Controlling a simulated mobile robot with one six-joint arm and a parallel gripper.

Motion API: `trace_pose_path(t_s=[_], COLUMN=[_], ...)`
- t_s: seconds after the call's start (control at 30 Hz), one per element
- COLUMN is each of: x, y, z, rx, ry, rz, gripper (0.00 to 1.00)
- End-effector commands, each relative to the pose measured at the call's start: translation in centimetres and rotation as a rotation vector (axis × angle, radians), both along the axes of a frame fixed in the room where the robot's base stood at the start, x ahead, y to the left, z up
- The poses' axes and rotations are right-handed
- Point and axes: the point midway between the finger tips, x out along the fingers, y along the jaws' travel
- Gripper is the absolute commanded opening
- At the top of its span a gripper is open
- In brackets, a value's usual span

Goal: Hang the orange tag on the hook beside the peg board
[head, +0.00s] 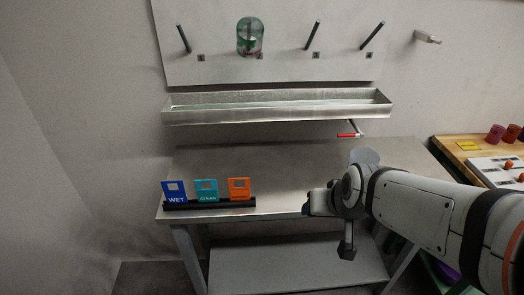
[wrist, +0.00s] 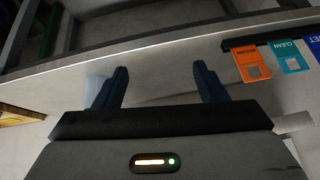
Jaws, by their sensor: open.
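The orange tag (head: 239,196) stands upright in a black rack (head: 210,204) on the metal table, at the right end of a row. It also shows in the wrist view (wrist: 247,58), upside down and right of my fingers. The hook (head: 428,38) is on the wall to the right of the peg board (head: 280,68). My gripper (head: 308,203) is over the table's front part, to the right of the orange tag and apart from it. In the wrist view its two blue fingers (wrist: 160,82) are spread, with nothing between them.
A blue WET tag (head: 174,192) and a teal CLEAN tag (head: 206,191) share the rack. A metal trough (head: 280,115) hangs under the board, with a red-handled lever (head: 347,135) below its right end. A green-tinted vessel (head: 250,37) hangs on a peg. The table between rack and gripper is clear.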

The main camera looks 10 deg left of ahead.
Motion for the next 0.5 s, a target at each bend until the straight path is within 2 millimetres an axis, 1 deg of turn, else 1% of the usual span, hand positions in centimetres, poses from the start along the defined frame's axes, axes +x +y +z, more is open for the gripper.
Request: trace_pose_path(t_s=[0.03,0.1,0.2,0.33,0.4,0.5], x=[1.4,3.3,5.4,7.0,7.3,7.3], y=[2.4,5.3,9.2,13.5,15.4,17.4], z=[-1.5,-2.2,-3.2,-4.2,-4.6,-5.0], rx=[0.027,0.066,0.111,0.147,0.156,0.158], ry=[-0.058,-0.157,-0.298,-0.479,-0.572,-0.692], rz=[0.031,0.052,0.068,0.067,0.060,0.048], gripper=[0.65,0.65,0.65,0.65,0.65,0.65])
